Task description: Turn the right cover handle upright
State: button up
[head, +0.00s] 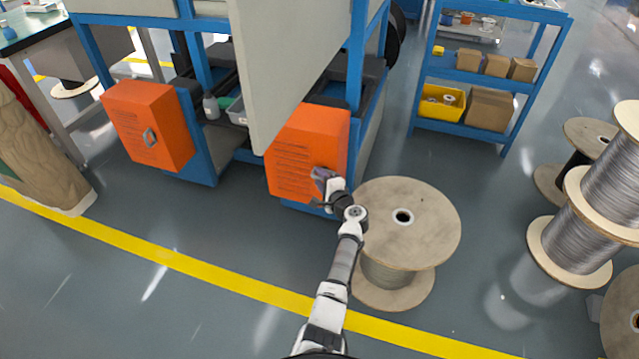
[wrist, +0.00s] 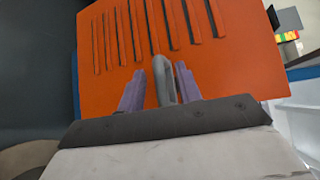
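The right orange cover (head: 300,150), with rows of slots, is on the machine's lower front. It also fills much of the wrist view (wrist: 240,75). Its grey handle (wrist: 163,80) runs roughly in line with the slots in the wrist view, so it looks close to lying level. My gripper (wrist: 160,88) has its two purple fingers on either side of the handle. A gap shows between the left finger and the handle; the right finger looks very close, and I cannot tell if it touches. In the head view, my gripper (head: 324,176) is at the cover's lower right and hides the handle.
A left orange cover (head: 150,125) has its own grey handle (head: 150,138). A large wooden cable spool (head: 425,210) stands close to the right of my arm. A grey panel (head: 285,70) hangs above the right cover. Open floor (head: 190,230) lies in front.

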jog(key=shift+w+a, duration=0.25)
jog(key=shift+w, duration=0.2)
